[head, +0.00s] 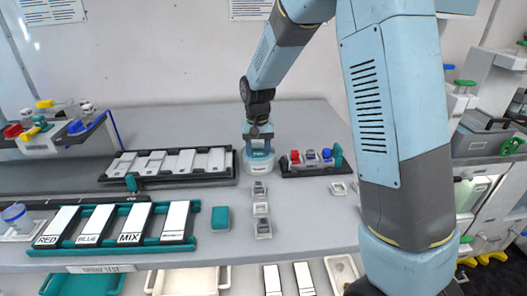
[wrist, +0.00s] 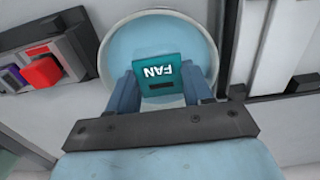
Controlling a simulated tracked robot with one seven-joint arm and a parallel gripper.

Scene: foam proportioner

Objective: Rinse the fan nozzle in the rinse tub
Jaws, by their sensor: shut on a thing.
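The fan nozzle (wrist: 158,77) shows its teal top marked FAN in the wrist view. My gripper (wrist: 160,80) is shut on it, with one blue finger on each side. The round rinse tub (wrist: 125,48), pale blue inside with a light rim, lies around and beneath the nozzle in that view. In the head view the tub (head: 258,168) stands on the grey bench, directly below my gripper (head: 258,143). The nozzle's lower end is hidden, so I cannot tell whether it touches the water.
A dark holder (head: 318,171) with red and blue pieces stands just right of the tub. A black tray (head: 113,173) of white plates lies left. Several small cups (head: 263,229) line up in front. A teal block (head: 221,217) and labelled panels (head: 131,223) lie nearer left.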

